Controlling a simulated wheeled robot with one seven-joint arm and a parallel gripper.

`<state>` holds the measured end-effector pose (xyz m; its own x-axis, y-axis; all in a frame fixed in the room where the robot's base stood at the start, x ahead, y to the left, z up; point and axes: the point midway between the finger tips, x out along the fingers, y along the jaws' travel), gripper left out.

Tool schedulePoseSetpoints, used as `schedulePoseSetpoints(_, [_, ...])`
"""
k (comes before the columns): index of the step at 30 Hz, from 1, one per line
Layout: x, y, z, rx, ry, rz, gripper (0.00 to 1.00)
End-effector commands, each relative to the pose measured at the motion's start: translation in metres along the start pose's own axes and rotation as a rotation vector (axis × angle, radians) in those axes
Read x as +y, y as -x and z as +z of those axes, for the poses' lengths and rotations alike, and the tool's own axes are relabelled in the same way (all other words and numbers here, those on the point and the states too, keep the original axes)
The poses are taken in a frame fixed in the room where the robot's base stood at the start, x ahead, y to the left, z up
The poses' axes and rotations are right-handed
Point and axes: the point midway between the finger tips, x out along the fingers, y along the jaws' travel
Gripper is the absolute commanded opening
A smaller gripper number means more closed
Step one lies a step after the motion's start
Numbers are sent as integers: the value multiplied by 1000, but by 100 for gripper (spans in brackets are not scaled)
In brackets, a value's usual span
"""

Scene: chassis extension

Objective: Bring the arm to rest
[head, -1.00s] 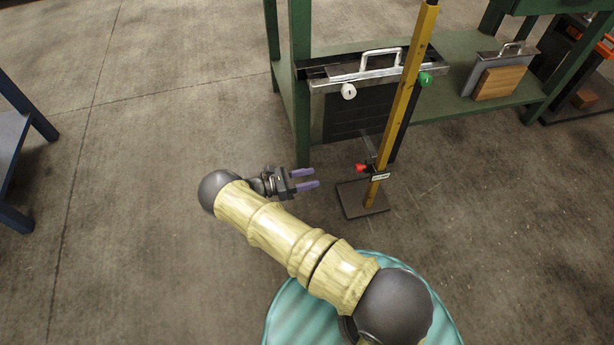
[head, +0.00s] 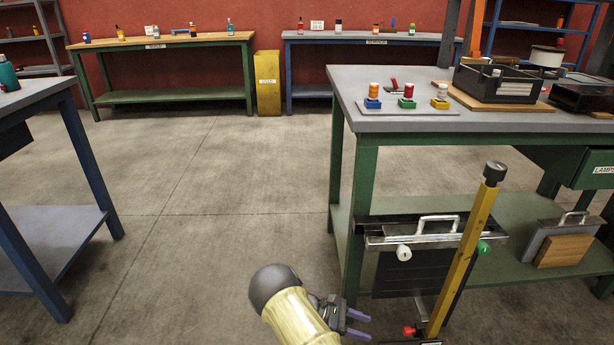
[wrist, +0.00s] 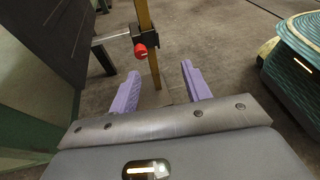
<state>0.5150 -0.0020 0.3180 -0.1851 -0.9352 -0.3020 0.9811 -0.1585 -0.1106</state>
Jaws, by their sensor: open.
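My gripper (head: 358,325) has two purple fingers and shows low in the head view, at the end of my arm. In the wrist view my gripper (wrist: 160,92) is open, with its fingers well apart and nothing between them. Beyond the fingers stands a yellow post (head: 463,258) with a red knob (wrist: 140,51) on a black clamp. The fingers appear apart from the post, which is to their right in the head view. Most of my arm is below the frame.
A green workbench (head: 352,215) stands at the right, with a black panel and chrome handle (head: 437,230) at its side. A blue table (head: 70,140) stands at the left. Open concrete floor (head: 200,180) lies between them. Benches line the red back wall.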

Motion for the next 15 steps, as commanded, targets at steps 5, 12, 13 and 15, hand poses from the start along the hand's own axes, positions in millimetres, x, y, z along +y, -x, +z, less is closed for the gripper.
schedulePoseSetpoints(5, [-18,6,49,215,-139,-103,48])
schedulePoseSetpoints(12, [-46,19,105,475,-343,-230,48])
schedulePoseSetpoints(13, [-49,21,112,505,-370,-245,48])
schedulePoseSetpoints(15, [-58,26,129,576,-434,-281,48])
